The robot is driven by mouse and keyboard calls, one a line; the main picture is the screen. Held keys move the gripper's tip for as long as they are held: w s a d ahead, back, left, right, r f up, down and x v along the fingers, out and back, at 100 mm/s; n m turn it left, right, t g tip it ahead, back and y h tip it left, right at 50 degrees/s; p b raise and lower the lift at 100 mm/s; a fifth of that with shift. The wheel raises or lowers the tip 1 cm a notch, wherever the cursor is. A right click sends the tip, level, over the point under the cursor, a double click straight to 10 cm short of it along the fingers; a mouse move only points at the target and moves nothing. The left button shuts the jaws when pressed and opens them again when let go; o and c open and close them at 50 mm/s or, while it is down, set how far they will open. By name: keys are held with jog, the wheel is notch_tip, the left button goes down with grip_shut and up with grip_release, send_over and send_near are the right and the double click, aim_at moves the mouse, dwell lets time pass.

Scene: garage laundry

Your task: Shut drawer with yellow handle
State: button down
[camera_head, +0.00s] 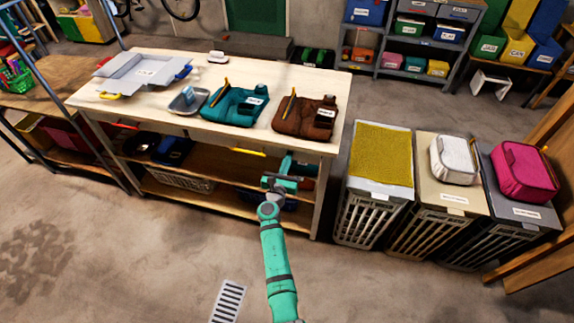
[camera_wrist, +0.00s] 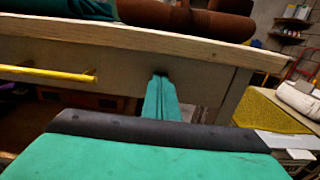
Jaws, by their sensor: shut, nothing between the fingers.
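The yellow handle (camera_head: 249,152) is a thin bar on the front of the wooden workbench, under its top. It also shows at the left in the wrist view (camera_wrist: 48,74). The drawer front (camera_wrist: 120,60) behind it looks about level with the bench edge; I cannot tell whether a small gap is left. My gripper (camera_head: 287,158) is shut and empty, to the right of the yellow handle and apart from it. In the wrist view its fingertips (camera_wrist: 160,78) are together and point at the drawer front's right part. Whether they touch it is unclear.
A red handle (camera_head: 126,126) is farther left on the bench front. Teal (camera_head: 236,105) and brown (camera_head: 305,116) folded items lie on the bench top (camera_head: 180,125). A yellow-topped hamper (camera_head: 380,155) stands to the right. The floor in front is mostly clear.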

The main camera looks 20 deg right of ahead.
jog(key=shift+w+d+r, duration=0.2)
jog(key=shift+w+d, duration=0.2)
jog(key=shift+d, duration=0.1)
